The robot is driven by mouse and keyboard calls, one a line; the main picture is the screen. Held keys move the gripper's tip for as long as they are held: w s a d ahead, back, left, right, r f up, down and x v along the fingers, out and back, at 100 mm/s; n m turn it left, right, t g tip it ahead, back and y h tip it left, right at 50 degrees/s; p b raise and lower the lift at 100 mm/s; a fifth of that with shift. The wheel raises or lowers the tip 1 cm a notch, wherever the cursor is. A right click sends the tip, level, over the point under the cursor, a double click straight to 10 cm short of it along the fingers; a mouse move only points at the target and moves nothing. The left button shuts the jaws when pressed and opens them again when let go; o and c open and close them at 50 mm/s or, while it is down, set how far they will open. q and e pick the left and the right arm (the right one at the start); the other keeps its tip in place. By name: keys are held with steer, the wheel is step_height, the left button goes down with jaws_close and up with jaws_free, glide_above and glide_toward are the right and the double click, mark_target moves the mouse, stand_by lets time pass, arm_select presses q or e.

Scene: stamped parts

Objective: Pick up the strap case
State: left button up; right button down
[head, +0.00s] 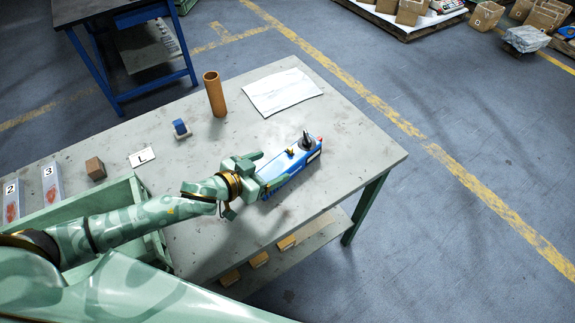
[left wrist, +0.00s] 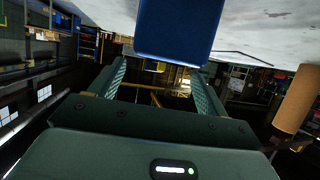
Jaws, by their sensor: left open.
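The strap case looks to be the blue case (head: 293,162) lying on the grey table, with a dark upright part, a yellow piece and a red tip on it. In the left wrist view a blue body (left wrist: 178,28), likely the same case, fills the top middle. My left gripper (head: 266,172) is at the near left end of the case, and its fingers partly cover that end. In the left wrist view the fingers (left wrist: 158,75) are apart, with nothing seen held between them. Whether they touch the case cannot be told. My right gripper is not in view.
On the table (head: 362,151) stand an orange-brown tube (head: 215,95), a white sheet (head: 282,92), a small blue block piece (head: 181,128), a brown cube (head: 96,168) and a card marked L (head: 142,157). A green crate (head: 128,190) is at left. The table's right side is clear.

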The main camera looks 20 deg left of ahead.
mark_target(283, 162)
arm_select(q)
steer(key=b+x, duration=0.1)
steer(key=x, duration=0.4)
steer(key=shift+w+f+b, duration=0.1)
steer(key=shift+f+b, duration=0.1)
steer(key=shift+b, duration=0.2)
steer(key=shift+r, duration=0.1)
steer(key=shift+c, duration=1.2)
steer(key=c, duration=1.1)
steer(key=shift+o, duration=0.2)
